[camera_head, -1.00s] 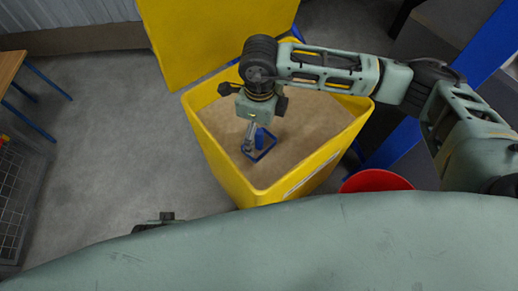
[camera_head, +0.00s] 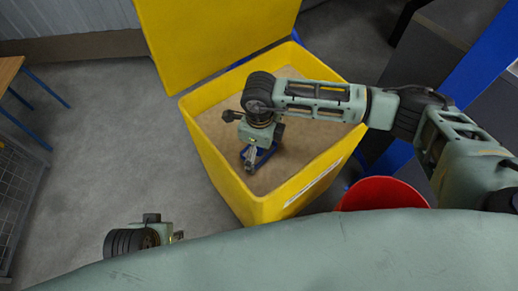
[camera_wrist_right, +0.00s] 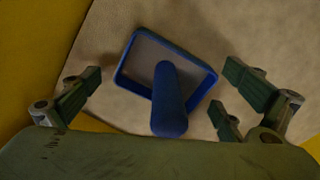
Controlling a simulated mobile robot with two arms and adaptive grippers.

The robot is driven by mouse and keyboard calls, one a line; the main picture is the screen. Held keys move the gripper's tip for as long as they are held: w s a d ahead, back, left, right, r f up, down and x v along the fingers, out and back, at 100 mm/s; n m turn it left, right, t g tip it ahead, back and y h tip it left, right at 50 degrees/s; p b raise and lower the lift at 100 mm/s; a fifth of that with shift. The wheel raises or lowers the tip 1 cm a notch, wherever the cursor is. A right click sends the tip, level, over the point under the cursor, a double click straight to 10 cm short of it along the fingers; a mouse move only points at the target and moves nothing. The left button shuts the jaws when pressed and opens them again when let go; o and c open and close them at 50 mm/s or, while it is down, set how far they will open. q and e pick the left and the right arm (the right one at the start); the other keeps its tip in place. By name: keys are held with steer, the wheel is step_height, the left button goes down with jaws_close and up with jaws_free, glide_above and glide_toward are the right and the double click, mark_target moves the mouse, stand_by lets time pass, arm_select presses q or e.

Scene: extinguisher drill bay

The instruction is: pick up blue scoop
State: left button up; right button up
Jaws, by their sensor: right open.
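The blue scoop (camera_wrist_right: 170,105) lies on sand inside the yellow bin (camera_head: 215,160). In the right wrist view its square, rimmed pan is at the top centre and its thick handle points up toward the camera. My right gripper (camera_wrist_right: 165,92) is open, with its fingers apart on both sides of the scoop and not touching it. In the head view the right gripper (camera_head: 250,158) is down in the bin and hides much of the scoop. Part of my left arm shows at the lower left of the head view; its gripper fingers cannot be made out.
The bin's yellow lid (camera_head: 215,40) stands open at the back. The sand (camera_head: 305,130) around the scoop is clear. A red bucket (camera_head: 380,193) stands right of the bin. A wooden table (camera_head: 8,72) and a wire cage (camera_head: 15,190) are at the left. Grey floor (camera_head: 100,130) is free between.

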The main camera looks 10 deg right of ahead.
steer(key=shift+c, duration=0.3)
steer(key=c, duration=1.2)
step_height(320, 180, up, 10)
steer(key=shift+r+p, duration=0.1)
steer(key=shift+p, duration=0.6)
arm_select(q)
step_height(320, 180, down, 5)
steer(key=shift+s+f, duration=0.1)
steer(key=shift+f, duration=0.05)
arm_select(e)
steer(key=o, duration=0.6)
steer(key=c, duration=0.4)
